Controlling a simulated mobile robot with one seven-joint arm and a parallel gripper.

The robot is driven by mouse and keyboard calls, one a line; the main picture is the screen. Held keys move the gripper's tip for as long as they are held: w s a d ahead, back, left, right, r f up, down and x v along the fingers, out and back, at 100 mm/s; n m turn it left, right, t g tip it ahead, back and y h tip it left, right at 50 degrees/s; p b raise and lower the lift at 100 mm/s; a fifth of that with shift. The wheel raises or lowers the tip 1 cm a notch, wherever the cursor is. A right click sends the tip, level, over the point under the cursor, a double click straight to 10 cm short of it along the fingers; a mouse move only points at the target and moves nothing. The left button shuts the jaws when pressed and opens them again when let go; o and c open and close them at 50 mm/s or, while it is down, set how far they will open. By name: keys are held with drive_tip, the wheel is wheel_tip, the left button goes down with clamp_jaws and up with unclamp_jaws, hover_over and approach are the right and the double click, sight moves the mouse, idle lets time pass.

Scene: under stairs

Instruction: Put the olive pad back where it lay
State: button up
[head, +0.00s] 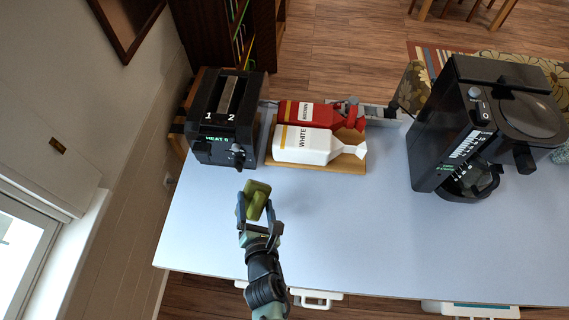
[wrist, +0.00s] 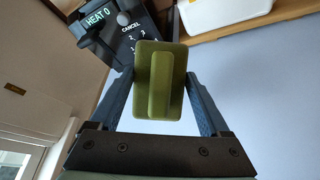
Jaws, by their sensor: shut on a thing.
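The olive pad (head: 257,197) is a small olive-green block with a raised ridge along its middle. My gripper (head: 256,212) is shut on it and holds it over the pale blue table (head: 340,230), in front of the toaster. In the wrist view the pad (wrist: 158,80) sits between the two blue fingers of my gripper (wrist: 160,95), its ridge facing the camera. I cannot tell how high it is above the table.
A black toaster (head: 222,152) stands behind the pad. A white bag (head: 303,146) and a red bag (head: 306,113) lie on a wooden board (head: 330,167). A black coffee maker (head: 440,140) stands at right. The table's middle is clear.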

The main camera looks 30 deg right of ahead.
drive_tip(key=shift+s+d+r+g+p, duration=0.1)
drive_tip(key=shift+d+g+p, duration=0.15)
drive_tip(key=shift+g, duration=0.2)
drive_tip(key=shift+s+d+g+p, duration=0.15)
drive_tip(key=shift+g+p, duration=0.15)
drive_tip(key=shift+g, duration=0.15)
drive_tip(key=shift+s+d+r+m+g+h+p, duration=0.3)
drive_tip(key=shift+d+g+p, duration=0.05)
drive_tip(key=shift+g+p, duration=0.5)
drive_tip(key=s+d+r+m+g+p, duration=0.15)
drive_tip(key=s+r+g+p, duration=0.25)
drive_tip(key=s+g+p, duration=0.4)
drive_tip(key=shift+m, duration=0.35)
drive_tip(key=f+b, duration=0.3)
drive_tip(key=b, duration=0.1)
drive_tip(key=f+b, duration=0.7)
drive_tip(key=b, duration=0.1)
drive_tip(key=shift+s+f, duration=0.35)
drive_tip(key=o, duration=1)
